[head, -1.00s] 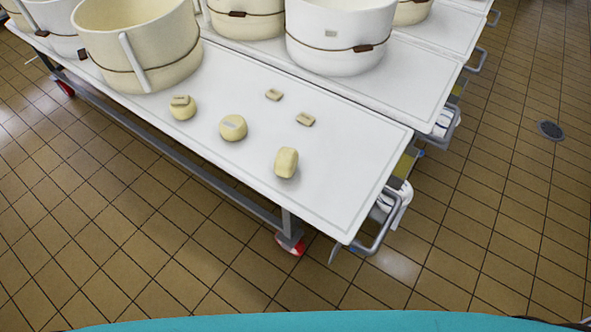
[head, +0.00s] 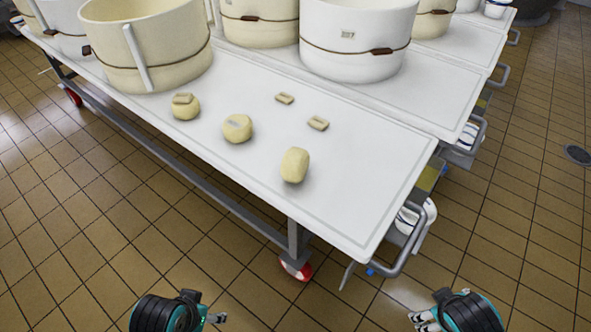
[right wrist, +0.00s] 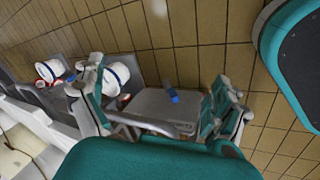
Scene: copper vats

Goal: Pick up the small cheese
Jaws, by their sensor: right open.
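Three pale yellow cheeses stand in a slanted row on the white table (head: 345,205) in the head view: a left one (head: 185,110) with a small slab (head: 182,98) on top, a middle one (head: 237,130) with a grey label, and a right one (head: 295,165). Two small flat pale pieces (head: 285,98) (head: 318,123) lie behind them. My left gripper (head: 217,318) and right gripper (head: 418,318) are at the bottom edge, in front of the table and apart from every cheese. My right gripper is open and empty in the right wrist view (right wrist: 160,100). The left jaws are too small to judge.
Large cream vats (head: 150,45) and a white vat (head: 355,40) stand at the back of the tables. A metal handle (head: 412,245) sticks out at the table's right end. Tiled floor (head: 110,230) is clear in front. A drain (head: 577,154) lies at right.

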